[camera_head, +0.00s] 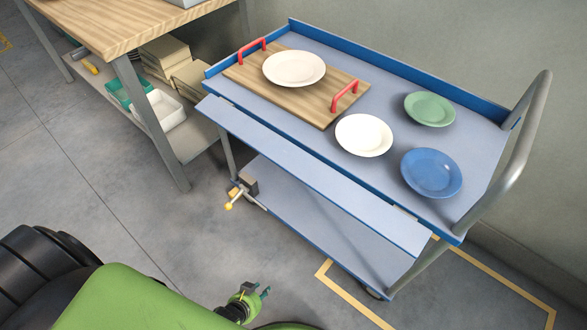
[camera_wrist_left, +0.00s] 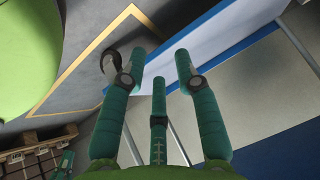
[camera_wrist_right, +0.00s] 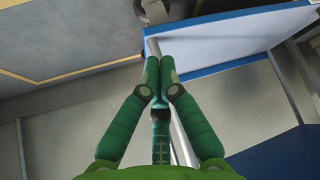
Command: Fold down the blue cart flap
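The blue cart (camera_head: 492,205) stands at the right in the head view. Its long pale-blue flap (camera_head: 310,175) sticks out along the near side, raised and roughly level with the top. A small bracket with yellow-tipped handles (camera_head: 237,193) is at the cart's left end, below the flap. My left gripper (camera_head: 264,292) is low in front of the cart, apart from the flap. Its fingers are spread and empty in the left wrist view (camera_wrist_left: 160,60). My right gripper (camera_wrist_right: 160,62) has its fingers together with nothing visible between them; I cannot make it out in the head view.
On the cart top are a wooden tray with red handles (camera_head: 237,77), white plates (camera_head: 364,135), a green plate (camera_head: 430,109) and a blue plate (camera_head: 431,173). A grey push handle (camera_head: 523,140) rises at right. A wooden workbench (camera_head: 120,25) stands left.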

